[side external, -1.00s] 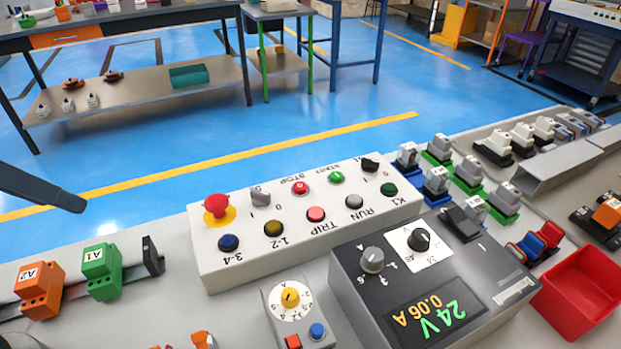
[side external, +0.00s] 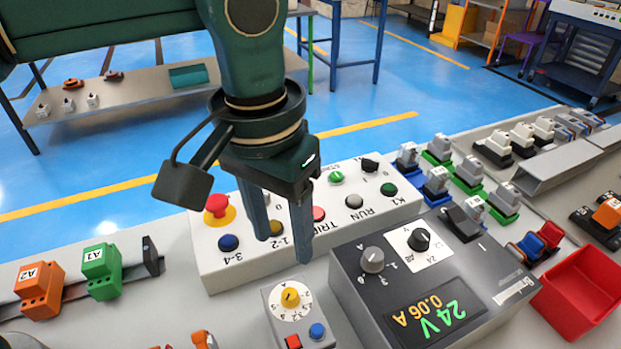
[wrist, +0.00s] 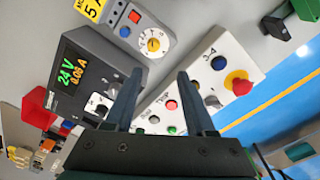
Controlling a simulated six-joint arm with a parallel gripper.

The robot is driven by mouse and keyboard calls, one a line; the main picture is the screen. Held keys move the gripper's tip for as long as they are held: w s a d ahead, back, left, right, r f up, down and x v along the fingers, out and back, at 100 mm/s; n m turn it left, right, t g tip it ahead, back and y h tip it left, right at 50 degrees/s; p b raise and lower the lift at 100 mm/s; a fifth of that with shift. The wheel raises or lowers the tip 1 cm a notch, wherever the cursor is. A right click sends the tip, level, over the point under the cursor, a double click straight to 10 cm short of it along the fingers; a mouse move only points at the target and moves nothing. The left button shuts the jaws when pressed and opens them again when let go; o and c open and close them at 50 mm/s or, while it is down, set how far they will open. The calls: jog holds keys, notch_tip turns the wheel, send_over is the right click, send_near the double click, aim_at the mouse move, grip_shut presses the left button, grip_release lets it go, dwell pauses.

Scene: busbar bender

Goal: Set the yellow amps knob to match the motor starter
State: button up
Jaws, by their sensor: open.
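The yellow amps knob (side external: 290,297) sits on a white numbered dial on the small grey motor starter (side external: 273,300), which also has a red and a blue button. In the wrist view the knob (wrist: 153,44) shows just beyond the fingertips. I cannot read its exact setting. A yellow label (wrist: 90,8) beside the starter reads "5 A", with its other text cut off. My gripper (side external: 283,250) points down, open and empty, above and behind the knob, apart from it. Its two fingers show in the wrist view (wrist: 160,74).
A white button box (side external: 205,262) with a red mushroom button (side external: 217,205) lies behind the starter, partly hidden by my gripper. A dark power supply (side external: 345,285) showing 24 V and 0.06 A stands close on the right. Green (side external: 101,271) and orange (side external: 40,292) terminal blocks stand left.

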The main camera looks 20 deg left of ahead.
aim_at(289, 293)
jog(key=s+f, duration=0.1)
jog(key=d+f, duration=0.1)
jog(key=f, duration=0.1)
jog(key=shift+s+d+m, duration=0.15)
jog(key=shift+s+m, duration=0.15)
jog(key=shift+s, duration=0.05)
jog(key=shift+f, duration=2.25)
grip_shut()
